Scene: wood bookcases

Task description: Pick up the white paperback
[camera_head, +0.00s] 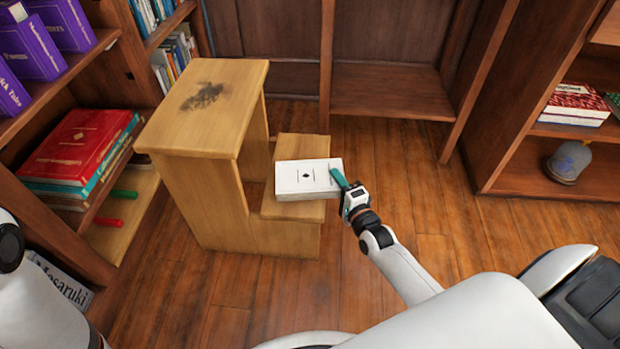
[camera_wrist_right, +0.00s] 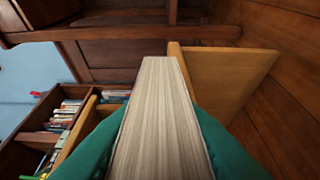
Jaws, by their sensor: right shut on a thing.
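The white paperback (camera_head: 303,179) is at the lower step of a wooden step stool (camera_head: 190,115), its cover facing up with a small dark mark on it. My right gripper (camera_head: 339,178), with teal fingers, is shut on the book's right end. In the right wrist view, the page edges of the paperback (camera_wrist_right: 160,115) fill the space between the two teal fingers (camera_wrist_right: 160,150). I cannot tell whether the book still touches the step. My left gripper is not in view; only part of my left arm shows at the left edge.
A bookcase on the left holds purple books (camera_head: 30,45) and a stack with a red book (camera_head: 75,145). A bookcase on the right holds books (camera_head: 575,105) and a grey bell-shaped object (camera_head: 569,161). The wood floor (camera_head: 420,220) right of the stool is clear.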

